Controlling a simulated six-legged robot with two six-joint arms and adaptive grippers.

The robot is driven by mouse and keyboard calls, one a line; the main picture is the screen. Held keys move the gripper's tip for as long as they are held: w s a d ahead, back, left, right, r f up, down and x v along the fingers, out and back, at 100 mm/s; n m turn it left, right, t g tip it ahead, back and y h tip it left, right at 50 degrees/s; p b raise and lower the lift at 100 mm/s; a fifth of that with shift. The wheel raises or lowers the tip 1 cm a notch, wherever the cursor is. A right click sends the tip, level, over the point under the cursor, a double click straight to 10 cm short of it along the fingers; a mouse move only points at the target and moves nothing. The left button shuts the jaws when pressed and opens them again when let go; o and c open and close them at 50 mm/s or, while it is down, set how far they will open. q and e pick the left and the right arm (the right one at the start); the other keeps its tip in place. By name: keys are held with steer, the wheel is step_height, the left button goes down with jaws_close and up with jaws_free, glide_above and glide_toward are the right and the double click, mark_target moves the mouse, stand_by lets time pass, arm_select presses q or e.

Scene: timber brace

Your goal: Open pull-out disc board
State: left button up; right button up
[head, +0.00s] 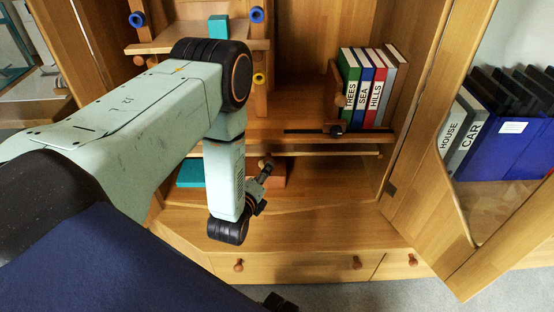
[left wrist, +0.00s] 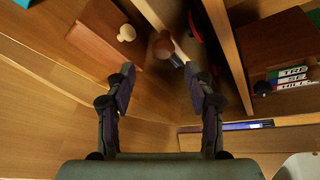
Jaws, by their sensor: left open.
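In the head view, my left gripper (head: 260,190) is in front of the gap under the main shelf. The pull-out board (head: 345,151) appears there as a thin light-wood edge. In the left wrist view, a brown round knob (left wrist: 163,45) stands on the board's light front edge (left wrist: 152,13). My left gripper (left wrist: 163,72) is open and empty, its fingertips pointing at the knob, which lies just beyond them. A red and black round thing (left wrist: 192,25) shows partly behind the edge.
Books (head: 366,90) stand on the shelf above, beside a dark slide bar (head: 305,131). A reddish block with a pale knob (left wrist: 127,32) lies close left of my left gripper. An open cabinet door (head: 430,190) stands at right. Drawers with knobs (head: 357,262) are below.

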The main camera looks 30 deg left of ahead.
arm_select(q)
steer(key=shift+w+a+f+m+b, duration=0.25)
steer(key=shift+w+a+m+b, duration=0.25)
steer(key=shift+w, duration=0.7)
steer(key=shift+w+a+f+m+b, duration=0.25)
steer(key=shift+w+b, duration=0.5)
steer(key=shift+w, duration=0.45)
steer(key=shift+w+a+f+m+b, duration=0.25)
steer(key=shift+w+a+m+b, duration=0.25)
steer(key=shift+w, duration=0.7)
steer(key=shift+d, duration=0.1)
steer(key=shift+c, duration=0.2)
jaws_close()
